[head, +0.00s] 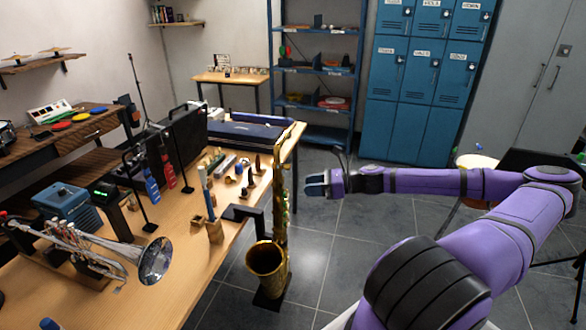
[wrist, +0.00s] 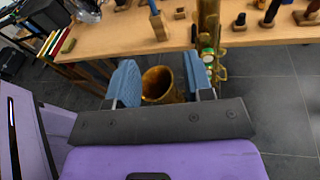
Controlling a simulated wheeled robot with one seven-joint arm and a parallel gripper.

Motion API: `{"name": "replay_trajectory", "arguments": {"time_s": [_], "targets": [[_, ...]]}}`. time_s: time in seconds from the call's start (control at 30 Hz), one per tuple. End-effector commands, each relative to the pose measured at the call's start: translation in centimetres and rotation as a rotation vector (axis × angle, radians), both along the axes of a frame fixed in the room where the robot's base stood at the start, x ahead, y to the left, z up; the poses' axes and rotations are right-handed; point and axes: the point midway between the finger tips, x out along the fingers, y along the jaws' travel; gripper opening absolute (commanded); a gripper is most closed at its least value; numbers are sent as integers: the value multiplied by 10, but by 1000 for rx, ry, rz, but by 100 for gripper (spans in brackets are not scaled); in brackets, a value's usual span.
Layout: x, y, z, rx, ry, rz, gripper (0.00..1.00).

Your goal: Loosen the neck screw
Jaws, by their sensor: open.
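A brass saxophone (head: 270,258) stands upright on a dark floor stand at the table's right edge, its bell facing up. Its neck is at the top, where the neck screw is too small to make out. In the wrist view the bell (wrist: 160,84) shows between the fingers, and the keyed body (wrist: 208,40) rises beyond the right finger. My gripper (head: 316,185) is open and empty, to the right of the saxophone's upper body and apart from it. Its two blue fingers (wrist: 160,85) are spread in the wrist view.
The wooden table (head: 190,262) carries a silver trumpet (head: 120,252), a blue box (head: 66,202), several small mouthpiece-like pieces and a brush holder (head: 214,230). Blue lockers (head: 420,85) and a blue shelf (head: 318,70) stand behind. The tiled floor right of the saxophone is clear.

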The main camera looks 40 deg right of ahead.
Motion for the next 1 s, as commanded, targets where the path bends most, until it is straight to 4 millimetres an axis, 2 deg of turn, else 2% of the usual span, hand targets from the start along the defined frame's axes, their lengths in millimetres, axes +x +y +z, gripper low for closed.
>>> {"name": "replay_trajectory", "arguments": {"time_s": [0.03,0.2,0.37,0.57,1.0], "targets": [[1,-13,5,50,-14,-51,47],[2,-43,18,160,-39,-163,47],[2,-55,23,202,-50,-205,47],[17,-44,23,207,-50,-205,47],[73,0,23,205,-49,-205,47]]}}
